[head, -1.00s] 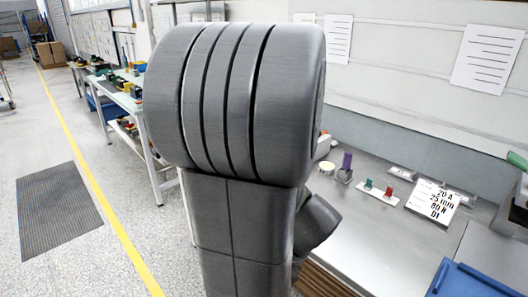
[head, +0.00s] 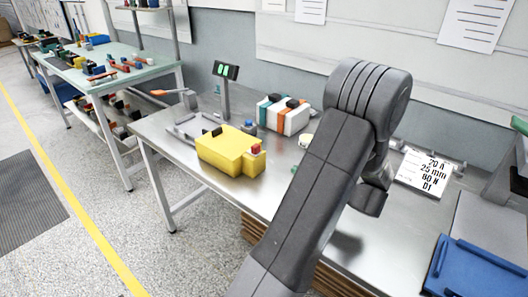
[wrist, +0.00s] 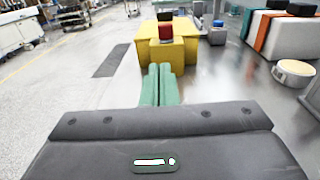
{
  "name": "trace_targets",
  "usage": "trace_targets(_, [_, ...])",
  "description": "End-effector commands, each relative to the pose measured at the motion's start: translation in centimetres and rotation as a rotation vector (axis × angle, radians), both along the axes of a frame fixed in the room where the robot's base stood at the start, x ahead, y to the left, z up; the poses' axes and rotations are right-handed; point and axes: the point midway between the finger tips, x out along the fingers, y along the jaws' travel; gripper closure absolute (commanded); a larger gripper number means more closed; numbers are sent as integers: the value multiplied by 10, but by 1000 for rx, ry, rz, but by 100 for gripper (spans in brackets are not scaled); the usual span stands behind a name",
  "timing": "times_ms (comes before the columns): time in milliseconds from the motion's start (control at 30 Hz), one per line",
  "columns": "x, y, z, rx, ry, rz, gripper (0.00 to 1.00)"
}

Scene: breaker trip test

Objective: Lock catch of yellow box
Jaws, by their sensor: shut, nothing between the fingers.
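The yellow box (head: 222,150) stands on the metal bench near its left front edge. It has a smaller yellow block with a red top (head: 253,149) on its right side and a black part on its upper left edge. In the wrist view the yellow box (wrist: 182,55) is straight ahead, with the red part facing me. My gripper (wrist: 161,68) shows there with its green fingers together and empty, pointing at the box, apparently short of it. In the head view my arm hides most of the gripper. I cannot make out the state of the catch.
A white case with orange and green bands (head: 284,115) stands behind the box, near a post with a lit display (head: 225,72). A round tin (wrist: 294,72) is at right. A printed card (head: 427,172) and blue tray (head: 478,268) lie farther right.

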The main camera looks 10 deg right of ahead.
Motion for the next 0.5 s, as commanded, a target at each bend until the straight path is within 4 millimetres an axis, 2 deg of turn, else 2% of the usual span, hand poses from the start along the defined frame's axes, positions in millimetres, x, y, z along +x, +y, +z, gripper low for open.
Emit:
trace_targets(133, [1,-10,-1,14,-19,-22,100])
trace_targets(500, [3,-7,-1,13,-19,-20,100])
